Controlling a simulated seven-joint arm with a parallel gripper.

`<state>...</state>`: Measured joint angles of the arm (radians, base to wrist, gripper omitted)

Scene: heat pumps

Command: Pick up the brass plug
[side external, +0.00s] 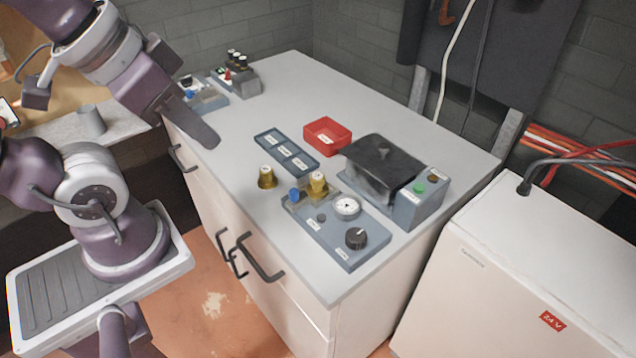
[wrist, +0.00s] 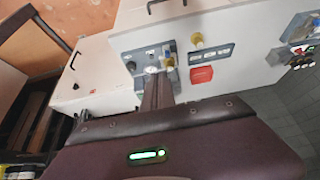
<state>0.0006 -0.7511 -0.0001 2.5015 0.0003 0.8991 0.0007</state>
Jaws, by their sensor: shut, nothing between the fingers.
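A brass plug (side external: 266,178) stands on the grey cabinet top near its front edge, left of the blue-grey panel. It also shows in the wrist view (wrist: 197,41). A second brass piece (side external: 318,184) sits on the far left corner of the panel, beside a blue knob, and shows in the wrist view (wrist: 166,60). My gripper (side external: 211,142) is shut and empty, above the left part of the cabinet top, up and left of the plug in the side view. In the wrist view its fingers (wrist: 157,80) point toward the panel and hide part of the surface.
The blue-grey panel (side external: 330,237) carries a gauge and a black knob. Near it are a labelled three-part tray (side external: 270,140), a red bin (side external: 343,146) and a black-covered box (side external: 378,158). Small devices (side external: 235,82) stand at the back left. The top's back middle is clear.

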